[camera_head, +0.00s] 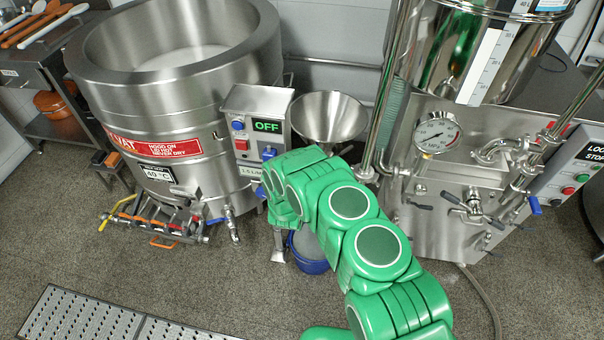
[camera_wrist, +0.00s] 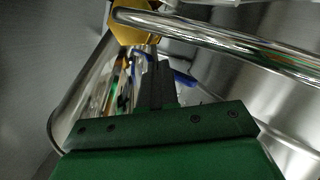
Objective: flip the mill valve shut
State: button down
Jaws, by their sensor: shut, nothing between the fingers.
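The mill shows in the head view as a steel funnel hopper (camera_head: 330,112) beside a control box (camera_head: 258,104) with a lit green OFF sign. My green arm reaches in front of the mill, and its end hides the parts below the hopper, so I cannot make out the mill valve in the head view. In the wrist view my gripper (camera_wrist: 158,72) is shut and empty, its dark fingers together. A blue lever-like part (camera_wrist: 183,78) shows just right of the fingertips, partly hidden by them. I cannot tell whether they touch or how the valve is set.
A polished steel pipe (camera_wrist: 225,45) crosses the wrist view above the fingers, with a yellow part (camera_wrist: 130,24) behind its left end. A blue bucket (camera_head: 309,250) stands under the mill. A large steel vat (camera_head: 180,75) stands left and a gauged steel machine (camera_head: 440,215) right.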

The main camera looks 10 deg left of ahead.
jog(key=shift+w+a, duration=1.4)
jog(key=shift+w, duration=0.1)
dwell(3.1)
dwell(0.3)
jog(key=shift+s+d, duration=1.75)
jog(key=shift+s, duration=0.1)
jog(key=shift+s+d, duration=1.65)
jog(key=shift+s, duration=0.2)
